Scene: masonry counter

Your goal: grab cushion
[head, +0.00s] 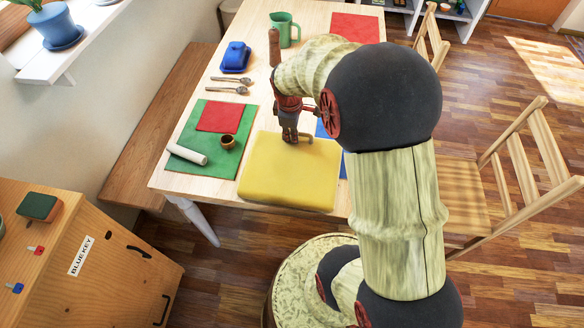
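A yellow square cushion (285,180) lies flat on the near end of the light wooden table (265,118). My gripper (297,138) points down at the cushion's far edge. Its fingertips look close to or touching the cushion there; I cannot tell which. The fingers are small and partly overlapped in this view, so their opening is unclear. My arm hides the table area to the right of the gripper.
Left of the cushion, a green mat (191,158) bears a red cloth (220,117), a white roll (187,154) and a small brown cup (227,142). A blue dish (236,57) and green pitcher (284,30) stand farther back. A chair (540,150) stands right.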

